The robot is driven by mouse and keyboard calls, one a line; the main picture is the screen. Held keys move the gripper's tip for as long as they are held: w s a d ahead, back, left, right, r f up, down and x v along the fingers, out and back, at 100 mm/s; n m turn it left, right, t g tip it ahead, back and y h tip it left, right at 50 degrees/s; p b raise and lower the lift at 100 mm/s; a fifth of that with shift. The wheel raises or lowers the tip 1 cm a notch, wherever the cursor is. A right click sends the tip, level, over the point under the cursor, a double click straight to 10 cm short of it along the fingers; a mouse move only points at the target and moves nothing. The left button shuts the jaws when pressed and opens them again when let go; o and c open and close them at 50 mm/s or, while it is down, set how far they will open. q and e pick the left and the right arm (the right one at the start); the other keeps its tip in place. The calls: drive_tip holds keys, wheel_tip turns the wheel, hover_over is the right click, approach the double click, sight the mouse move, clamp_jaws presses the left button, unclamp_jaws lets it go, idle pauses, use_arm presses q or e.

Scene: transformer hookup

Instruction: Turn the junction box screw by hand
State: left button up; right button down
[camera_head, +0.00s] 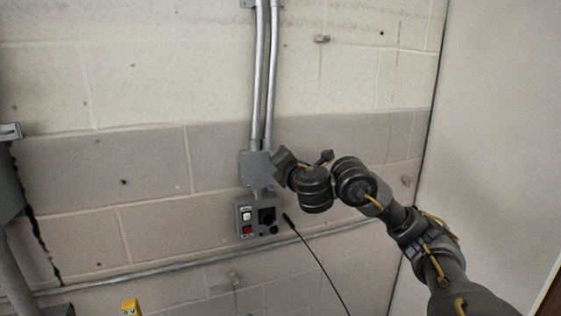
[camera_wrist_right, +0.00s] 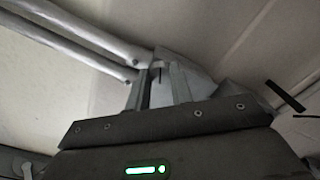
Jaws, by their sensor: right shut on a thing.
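The grey junction box (camera_head: 252,168) is on the wall, where the two conduits meet. In the right wrist view, the box (camera_wrist_right: 190,68) shows just beyond my fingers. My right gripper (camera_head: 276,170) is at the right side of the box's front. In the right wrist view, its two fingers (camera_wrist_right: 160,86) reach to the box's face with a narrow gap between them. It is shut on the junction box screw, which is mostly hidden between the fingertips. My left gripper is out of view.
Two metal conduits (camera_head: 265,75) run up the wall. A grey control box (camera_head: 257,228) with a white and a red switch is just below the junction box. A yellow object (camera_head: 130,306) is at the bottom left.

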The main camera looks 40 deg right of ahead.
drive_tip(key=n+b, duration=0.1)
drive_tip(key=n, duration=0.7)
drive_tip(key=shift+n, duration=0.4)
drive_tip(key=shift+f, duration=0.1)
drive_tip(key=c, duration=1.2)
unclamp_jaws()
drive_tip(key=shift+w, duration=0.1)
